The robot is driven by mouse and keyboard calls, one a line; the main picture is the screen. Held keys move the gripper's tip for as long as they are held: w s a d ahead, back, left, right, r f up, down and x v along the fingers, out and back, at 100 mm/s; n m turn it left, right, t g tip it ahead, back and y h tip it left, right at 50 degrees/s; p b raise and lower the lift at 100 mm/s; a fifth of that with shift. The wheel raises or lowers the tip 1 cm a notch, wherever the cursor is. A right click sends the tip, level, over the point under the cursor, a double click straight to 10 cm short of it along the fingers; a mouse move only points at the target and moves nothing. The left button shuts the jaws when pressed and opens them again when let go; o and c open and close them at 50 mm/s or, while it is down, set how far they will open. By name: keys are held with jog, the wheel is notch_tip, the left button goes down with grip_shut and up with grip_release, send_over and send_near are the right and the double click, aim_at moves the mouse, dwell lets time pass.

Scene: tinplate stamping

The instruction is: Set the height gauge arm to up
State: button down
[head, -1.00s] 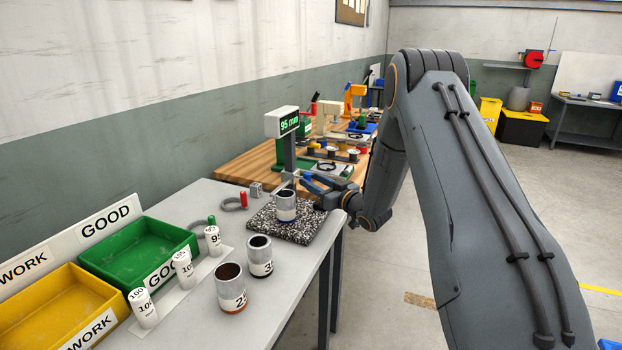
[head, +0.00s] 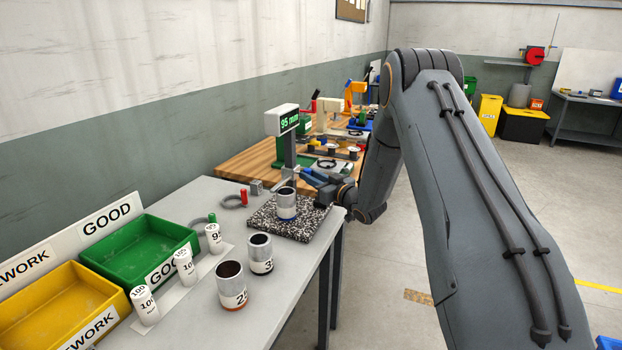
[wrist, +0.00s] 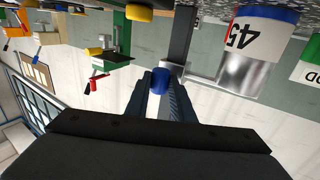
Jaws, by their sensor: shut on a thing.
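The height gauge stands at the back of a speckled stone plate (head: 264,221), with a grey column (head: 289,150) and a display (head: 282,121) reading 95 mm. A tin (head: 287,206) stands upright on the plate under the gauge arm; in the wrist view a tin (wrist: 246,70) marked 45 shows upside down. My gripper (head: 308,177) is at the right of the column. In the wrist view my gripper (wrist: 160,86) is shut on a blue knob (wrist: 158,82) in front of the column. The gauge arm itself is small and partly hidden.
Two open tins (head: 232,286) (head: 260,254) stand at the front of the bench. White cylinders (head: 184,268), a green bin (head: 140,252) and a yellow bin (head: 55,305) are to the left. A wooden bench (head: 238,165) with equipment lies behind.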

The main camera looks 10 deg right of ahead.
notch_tip(320, 180, up, 11)
jog(key=p, duration=0.2)
jog(key=shift+f, duration=0.2)
jog(key=c, duration=1.5)
grip_release()
jog(key=shift+r, duration=0.1)
jog(key=shift+c, duration=0.2)
jog(key=b+v, duration=0.2)
jog(key=v, duration=0.5)
jog(key=shift+s+d, duration=0.15)
jog(key=shift+s, duration=0.25)
